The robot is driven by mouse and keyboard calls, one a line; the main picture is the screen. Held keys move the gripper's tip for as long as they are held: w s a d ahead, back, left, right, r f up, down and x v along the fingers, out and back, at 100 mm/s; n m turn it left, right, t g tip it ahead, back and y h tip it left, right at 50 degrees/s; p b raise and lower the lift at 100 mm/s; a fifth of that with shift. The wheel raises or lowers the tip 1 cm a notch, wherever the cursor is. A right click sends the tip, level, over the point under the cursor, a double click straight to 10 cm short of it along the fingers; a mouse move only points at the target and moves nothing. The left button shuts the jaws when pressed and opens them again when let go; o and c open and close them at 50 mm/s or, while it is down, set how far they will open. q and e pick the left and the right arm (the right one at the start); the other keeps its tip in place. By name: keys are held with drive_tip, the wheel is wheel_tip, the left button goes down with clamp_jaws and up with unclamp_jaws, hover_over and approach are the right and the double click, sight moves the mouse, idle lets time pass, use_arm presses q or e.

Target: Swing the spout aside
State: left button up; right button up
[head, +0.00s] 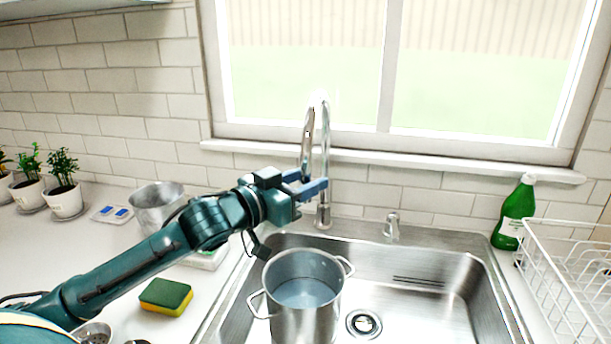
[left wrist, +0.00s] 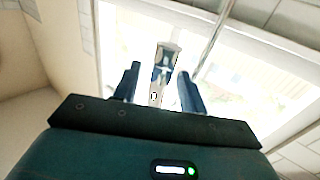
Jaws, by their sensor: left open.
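The chrome gooseneck faucet (head: 325,155) stands behind the sink, with its curved spout (head: 307,145) coming down on the near left side. My left gripper (head: 307,184) is at the lower end of the spout, in front of the faucet's upright pipe. In the left wrist view the spout (left wrist: 163,62) shows between the two open blue fingers, with a gap visible on both sides. Whether a finger touches it cannot be told. My right gripper is not in view.
A steel pot (head: 304,318) with water stands in the sink's left part (head: 430,262), below my gripper. A sponge (head: 165,297), a metal bucket (head: 157,205) and potted plants (head: 65,200) are left. A green bottle (head: 514,212) and white dish rack (head: 565,280) stand right.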

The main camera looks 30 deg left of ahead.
use_arm(q)
drive_tip(key=shift+w+d, duration=0.1)
drive_tip(key=shift+w, duration=0.15)
drive_tip(key=shift+c, duration=0.4)
clamp_jaws()
